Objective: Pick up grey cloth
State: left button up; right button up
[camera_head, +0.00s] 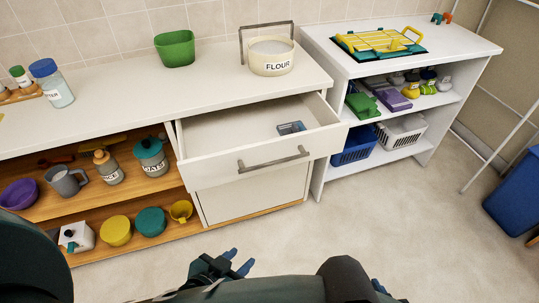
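I cannot single out a grey cloth for certain. A small grey-blue item (291,128) lies in the open drawer (235,138), too small to tell what it is. On the right unit's upper shelf lie a folded green item (362,105) and a purple item (392,98), with small greyish shapes (443,83) beside them. My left gripper (239,260) is low in front of the cupboard, its blue fingertips apart, nothing between them. My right gripper (380,288) shows only a blue tip at the bottom edge; the rest is hidden.
The drawer juts out from the counter (120,105). On top stand a green bowl (175,49), a flour canister (270,58) and a jar (52,85). A yellow rack (378,41) tops the right unit (460,40). A blue bin (516,195) stands far right. Floor between is clear.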

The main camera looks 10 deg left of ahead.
aim_at(292, 127)
jog(key=u, duration=1.7)
jog(key=z, duration=1.45)
jog(key=i+j, duration=0.15)
jog(key=j, duration=0.2)
jog(key=i+j, duration=0.1)
jog(key=j, duration=0.2)
jog(key=i+j+u, duration=0.1)
jog(key=j, duration=0.25)
jog(key=i+j, duration=0.2)
jog(key=j, duration=0.1)
